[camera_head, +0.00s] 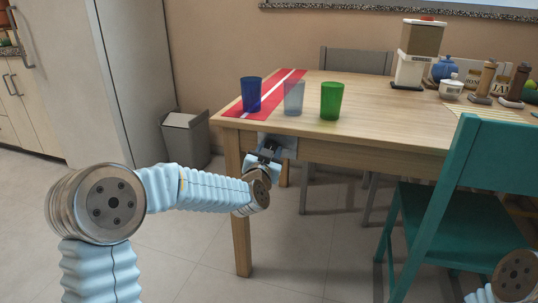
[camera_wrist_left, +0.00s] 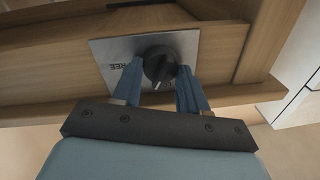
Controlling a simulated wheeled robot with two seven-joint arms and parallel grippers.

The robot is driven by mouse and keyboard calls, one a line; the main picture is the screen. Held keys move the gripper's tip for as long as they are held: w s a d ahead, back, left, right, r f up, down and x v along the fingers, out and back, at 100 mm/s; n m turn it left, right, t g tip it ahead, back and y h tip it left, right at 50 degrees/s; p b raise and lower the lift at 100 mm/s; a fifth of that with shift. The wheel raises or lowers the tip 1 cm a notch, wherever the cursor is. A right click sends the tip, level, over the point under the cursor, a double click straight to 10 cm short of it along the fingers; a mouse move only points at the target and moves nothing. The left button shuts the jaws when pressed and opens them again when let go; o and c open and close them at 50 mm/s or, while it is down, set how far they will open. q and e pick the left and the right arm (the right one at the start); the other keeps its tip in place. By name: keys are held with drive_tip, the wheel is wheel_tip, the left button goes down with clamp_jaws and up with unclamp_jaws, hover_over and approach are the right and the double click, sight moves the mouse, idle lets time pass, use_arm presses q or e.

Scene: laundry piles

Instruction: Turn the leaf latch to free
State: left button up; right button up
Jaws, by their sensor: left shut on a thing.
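The leaf latch is a round black knob (camera_wrist_left: 159,63) on a square metal plate (camera_wrist_left: 108,47), fixed to the wooden side of the table. A pale pointer mark shows on the knob, toward the lower side in the left wrist view. Lettering on the plate, partly hidden, lies left of the knob. My left gripper (camera_wrist_left: 157,82) is shut on the knob, with one blue finger on each side. In the head view, the plate (camera_head: 291,143) shows under the table's edge behind my left gripper (camera_head: 270,152). My right gripper is out of view.
The table (camera_head: 380,121) carries a blue cup (camera_head: 251,95), a clear cup (camera_head: 293,97) and a green cup (camera_head: 331,101) near this edge, by a red runner (camera_head: 233,109). A teal chair (camera_head: 460,205) stands at the right. A grey bin (camera_head: 186,138) stands behind left.

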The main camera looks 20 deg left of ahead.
use_arm(q)
drive_tip(key=m, duration=0.4)
drive_tip(key=m+b, duration=0.1)
drive_tip(key=m, duration=0.4)
drive_tip(key=m+h+b, duration=0.1)
drive_tip(key=m, duration=0.3)
drive_tip(key=shift+f+t, duration=0.3)
drive_tip(key=shift+m, duration=0.3)
drive_tip(key=o, duration=1.1)
drive_tip(key=shift+c, duration=0.2)
drive_tip(key=s+f, duration=0.1)
drive_tip(key=s, duration=1.2)
drive_tip(key=shift+s+a, duration=0.2)
drive_tip(key=shift+s, duration=0.15)
drive_tip(key=shift+f, duration=0.15)
